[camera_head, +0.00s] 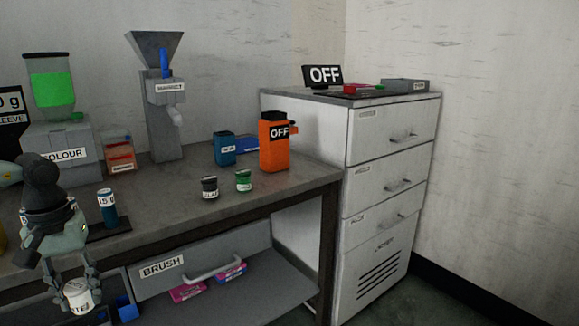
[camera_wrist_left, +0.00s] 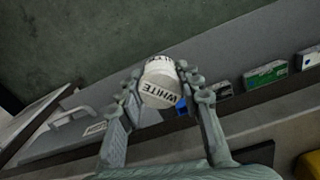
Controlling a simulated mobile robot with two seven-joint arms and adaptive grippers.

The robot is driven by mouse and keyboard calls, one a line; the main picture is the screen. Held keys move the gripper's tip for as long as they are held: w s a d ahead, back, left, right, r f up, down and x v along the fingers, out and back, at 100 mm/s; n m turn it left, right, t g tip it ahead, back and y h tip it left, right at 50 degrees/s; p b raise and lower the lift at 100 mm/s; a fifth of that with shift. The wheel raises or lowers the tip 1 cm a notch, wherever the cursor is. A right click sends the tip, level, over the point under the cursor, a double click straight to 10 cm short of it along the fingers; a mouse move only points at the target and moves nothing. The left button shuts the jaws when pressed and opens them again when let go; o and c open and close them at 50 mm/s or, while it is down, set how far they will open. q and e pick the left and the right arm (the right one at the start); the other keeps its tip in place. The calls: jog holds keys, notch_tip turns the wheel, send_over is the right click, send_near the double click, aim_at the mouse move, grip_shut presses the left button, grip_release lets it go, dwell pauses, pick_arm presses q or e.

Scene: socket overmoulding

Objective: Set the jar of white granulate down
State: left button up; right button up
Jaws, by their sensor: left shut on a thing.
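The jar of white granulate (camera_head: 77,299) is a small white jar with a "WHITE" label, at the lower left of the head view. It also shows in the left wrist view (camera_wrist_left: 160,84). My left gripper (camera_head: 74,288) is shut around its sides, with one finger on each side in the wrist view. The jar hangs in the air in front of the grey worktable (camera_head: 185,198), below its top. A black-labelled jar (camera_head: 209,187) and a green-labelled jar (camera_head: 243,180) stand on the tabletop. My right gripper is not in view.
A "BRUSH" drawer (camera_head: 160,267) and a low shelf with pink boxes (camera_head: 187,292) are right of the held jar.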

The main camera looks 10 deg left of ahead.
pick_arm(q)
jog(key=shift+s+d+f, duration=0.2)
jog(key=shift+f, duration=0.25)
jog(key=shift+s+d+f, duration=0.15)
jog(key=shift+f, duration=0.25)
jog(key=shift+d+f, duration=0.15)
jog(key=shift+d, duration=0.05)
